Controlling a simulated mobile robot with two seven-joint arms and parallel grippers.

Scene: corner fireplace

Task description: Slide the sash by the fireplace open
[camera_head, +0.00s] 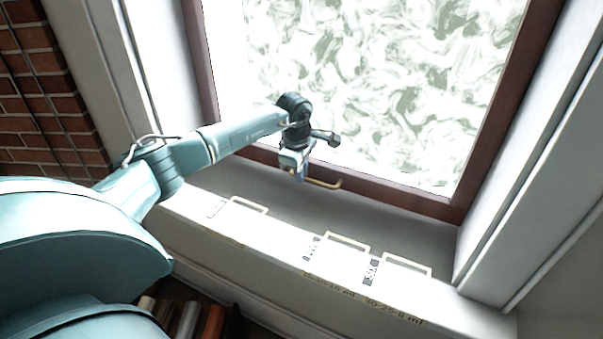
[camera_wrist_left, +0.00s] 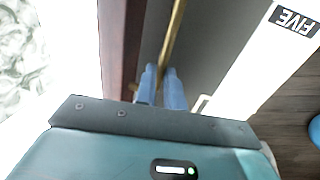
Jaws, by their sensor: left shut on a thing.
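The sash is a dark red-brown frame (camera_head: 400,197) around swirl-patterned glass (camera_head: 380,80) in the head view. A brass bar handle (camera_head: 328,185) sits along its bottom rail. My left gripper (camera_head: 301,176) is at the left part of this handle and is shut on it. In the left wrist view the blue fingers (camera_wrist_left: 160,88) close around the brass handle (camera_wrist_left: 175,32), with the red-brown frame (camera_wrist_left: 121,45) beside them. The fingers hide part of the handle. I cannot tell whether there is a gap under the sash. My right gripper is in neither view.
A white ledge (camera_head: 275,246) with several pale bar outlines and dark labels runs below the grey sill (camera_head: 400,223). White trim (camera_head: 535,170) borders the window at right. A brick wall (camera_head: 40,90) stands at left. Books (camera_head: 190,318) lie low at the bottom.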

